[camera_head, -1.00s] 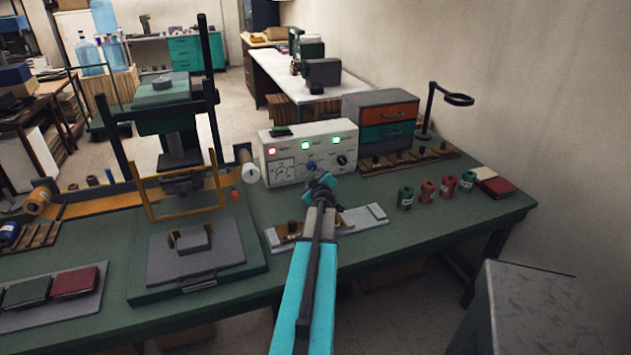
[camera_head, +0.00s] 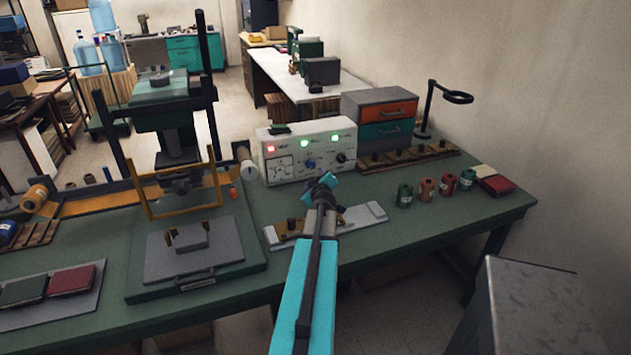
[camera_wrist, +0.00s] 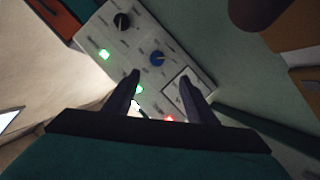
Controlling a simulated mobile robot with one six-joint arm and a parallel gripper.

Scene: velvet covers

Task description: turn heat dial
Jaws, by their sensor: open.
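The white control box (camera_head: 288,172) stands on the green bench and carries a blue dial (camera_head: 310,164) and a black dial (camera_head: 342,158). Their labels are too small to read, so I cannot tell which is the heat dial. In the wrist view the blue dial (camera_wrist: 157,58) lies just beyond and between my fingertips, and the black dial (camera_wrist: 122,21) is farther up and left. My gripper (camera_wrist: 160,78) is open and empty, pointing at the panel. In the head view my gripper (camera_head: 324,182) is in front of the box, its fingers not clear.
The box has a red light (camera_head: 271,150) and two green lights (camera_head: 304,143). A drawer unit (camera_head: 380,108) stands to its right. A press with an amber frame (camera_head: 180,214) is at left. A pale plate fixture (camera_head: 362,218) lies below my wrist. Thread spools (camera_head: 405,195) stand at right.

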